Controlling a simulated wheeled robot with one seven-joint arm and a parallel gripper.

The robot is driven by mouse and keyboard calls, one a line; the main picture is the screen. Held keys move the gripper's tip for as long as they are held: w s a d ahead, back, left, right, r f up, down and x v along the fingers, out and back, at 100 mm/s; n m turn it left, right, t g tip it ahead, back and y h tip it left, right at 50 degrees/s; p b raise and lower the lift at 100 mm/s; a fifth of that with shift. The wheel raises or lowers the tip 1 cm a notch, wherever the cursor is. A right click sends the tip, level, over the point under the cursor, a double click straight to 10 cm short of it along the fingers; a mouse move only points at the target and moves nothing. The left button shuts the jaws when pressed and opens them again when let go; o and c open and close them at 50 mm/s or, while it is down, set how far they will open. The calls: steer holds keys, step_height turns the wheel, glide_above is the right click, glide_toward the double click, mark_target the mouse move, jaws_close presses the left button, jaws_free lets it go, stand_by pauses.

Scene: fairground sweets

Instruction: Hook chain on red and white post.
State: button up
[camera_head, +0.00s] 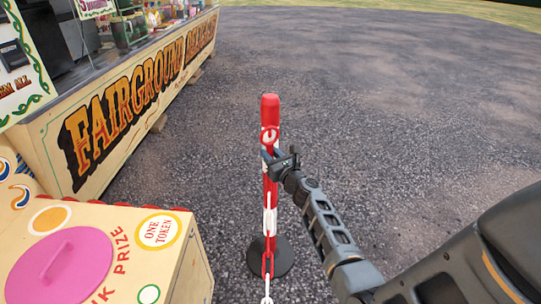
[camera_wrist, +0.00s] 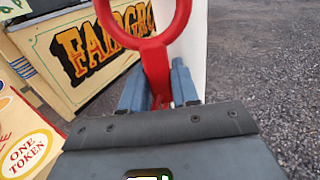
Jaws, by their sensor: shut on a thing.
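The red and white post (camera_head: 269,108) stands upright in the middle of the head view on a round black base (camera_head: 284,258). The ring shows against the upper post in the head view (camera_head: 269,138). I cannot tell whether it touches the post. The red and white chain (camera_head: 267,222) hangs down along the post and runs toward the bottom edge.
A prize box with a pink lid (camera_head: 60,268) stands at the lower left, close to the chain. A fairground stall (camera_head: 130,105) with a lettered front stands behind at the left. The asphalt (camera_head: 400,100) to the right and behind the post is clear.

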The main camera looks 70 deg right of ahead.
stand_by(0.4)
steer(key=o, duration=1.1)
steer(key=shift+c, duration=0.2)
steer(key=shift+s, duration=0.1)
steer(key=s+a+f+n+y, duration=0.1)
steer(key=s+a+n+y, duration=0.1)
steer(key=s+a+n, duration=0.6)
steer(key=s+a+f+n+g+y+p, duration=0.15)
steer(key=a+n, duration=0.25)
steer(key=a, duration=0.7)
steer(key=s+a+f+n+t+y, duration=0.1)
steer(key=s+a+n, duration=0.45)
steer(key=a, duration=0.45)
steer(key=s+a+r+n+y, duration=0.3)
steer(key=s+a+r+n, duration=0.4)
steer(key=n, duration=0.6)
steer(key=s+a+r+n+t+y, duration=0.1)
steer(key=s+a+r+n+y, duration=0.2)
steer(key=s+a+r+n, duration=0.4)
steer(key=a+r+n, duration=0.3)
steer(key=r+n, duration=0.1)
steer(key=n, duration=0.2)
steer(key=shift+r+p, duration=0.3)
steer(key=shift+r, duration=0.05)
